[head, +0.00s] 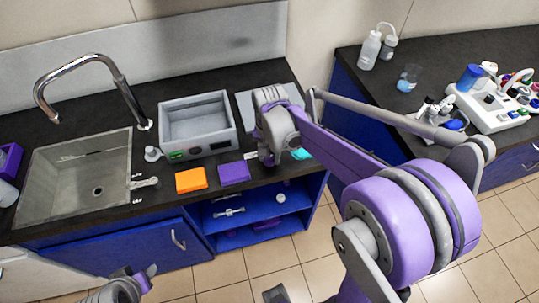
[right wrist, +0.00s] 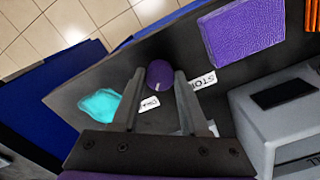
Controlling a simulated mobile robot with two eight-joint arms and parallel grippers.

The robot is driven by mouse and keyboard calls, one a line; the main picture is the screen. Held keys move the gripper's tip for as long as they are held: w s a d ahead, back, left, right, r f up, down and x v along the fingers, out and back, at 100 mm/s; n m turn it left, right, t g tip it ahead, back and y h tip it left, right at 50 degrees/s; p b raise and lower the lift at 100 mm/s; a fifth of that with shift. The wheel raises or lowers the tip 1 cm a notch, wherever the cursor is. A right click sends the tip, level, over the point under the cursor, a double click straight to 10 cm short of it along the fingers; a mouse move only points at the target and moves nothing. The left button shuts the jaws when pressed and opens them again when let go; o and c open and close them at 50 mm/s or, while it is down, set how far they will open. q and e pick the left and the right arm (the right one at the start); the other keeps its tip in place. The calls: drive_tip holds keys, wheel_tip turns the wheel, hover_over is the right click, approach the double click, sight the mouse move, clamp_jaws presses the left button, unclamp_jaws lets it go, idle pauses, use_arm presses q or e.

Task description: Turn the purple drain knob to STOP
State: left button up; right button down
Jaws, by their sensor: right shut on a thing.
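The purple drain knob (right wrist: 159,74) sits on the dark counter between my right gripper's fingertips (right wrist: 158,82) in the right wrist view. The fingers are shut on it, one on each side. A white STOP label (right wrist: 202,81) lies to its right, and a second label (right wrist: 149,104), apparently DRAIN, lies to its lower left. I cannot tell which label the knob points at. In the head view my right gripper (head: 268,157) reaches down at the counter's front edge and hides the knob. My left gripper (head: 146,276) shows partly at the bottom; its jaw state is unclear.
A purple cloth (head: 234,174), an orange cloth (head: 191,180) and a cyan cloth (right wrist: 100,104) lie near the knob. A grey bath (head: 197,147) stands behind them. A sink (head: 60,170) with a tall faucet is at left. Bottles (head: 369,50) stand on the right counter.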

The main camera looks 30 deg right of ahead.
drive_tip(key=n, duration=0.4)
drive_tip(key=shift+b, duration=0.3)
drive_tip(key=n, duration=0.4)
drive_tip(key=shift+n, duration=0.4)
drive_tip(key=n, duration=0.4)
drive_tip(key=shift+b, duration=0.35)
drive_tip(key=n, duration=0.4)
drive_tip(key=shift+n, duration=0.6)
drive_tip(key=shift+c, duration=2.1)
unclamp_jaws()
